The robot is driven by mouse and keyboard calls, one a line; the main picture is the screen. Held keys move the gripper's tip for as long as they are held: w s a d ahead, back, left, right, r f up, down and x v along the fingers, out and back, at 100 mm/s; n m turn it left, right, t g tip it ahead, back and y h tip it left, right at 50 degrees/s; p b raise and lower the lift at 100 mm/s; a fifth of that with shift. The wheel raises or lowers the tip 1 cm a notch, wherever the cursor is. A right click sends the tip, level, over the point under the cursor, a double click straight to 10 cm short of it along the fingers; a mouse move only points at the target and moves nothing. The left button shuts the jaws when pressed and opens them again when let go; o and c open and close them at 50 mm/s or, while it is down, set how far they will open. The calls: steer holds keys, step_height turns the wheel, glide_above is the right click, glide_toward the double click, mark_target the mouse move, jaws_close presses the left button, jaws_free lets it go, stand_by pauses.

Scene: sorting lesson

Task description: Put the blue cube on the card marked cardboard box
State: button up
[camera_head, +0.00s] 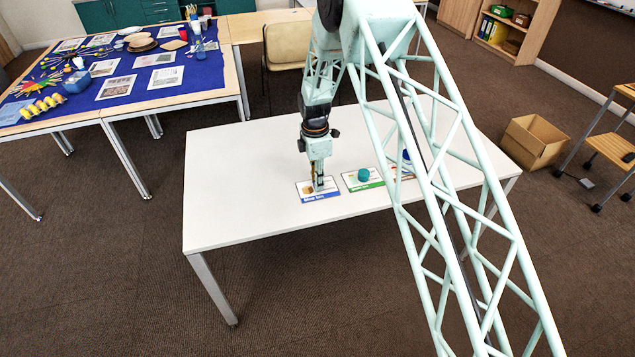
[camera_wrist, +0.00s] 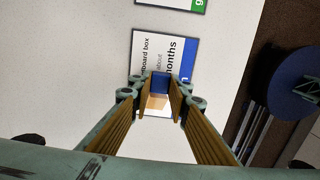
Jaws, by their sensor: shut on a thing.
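The card marked cardboard box (camera_wrist: 150,58), white with a blue band, lies on the white table. In the head view the blue-banded card (camera_head: 306,192) is at the table's middle, under my gripper (camera_head: 318,186). In the wrist view my gripper (camera_wrist: 161,88) is shut on the blue cube (camera_wrist: 160,80), which sits between the fingertips over the card. The brown box picture on the card shows just below the cube. The fingers hide the cube in the head view. I cannot tell whether the cube touches the card.
A green-banded card (camera_head: 352,185) with a teal round object (camera_head: 363,175) lies just right. A blue object (camera_head: 407,155) stands farther right, partly behind my arm. The left part of the white table (camera_head: 235,180) is clear. An open cardboard box (camera_head: 533,142) stands on the floor.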

steer(key=shift+f, duration=0.25)
steer(key=o, duration=0.7)
steer(key=shift+r, duration=0.25)
step_height(320, 180, up, 12)
steer(key=shift+a+p, duration=0.15)
steer(key=shift+p, duration=0.25)
stand_by(1.1)
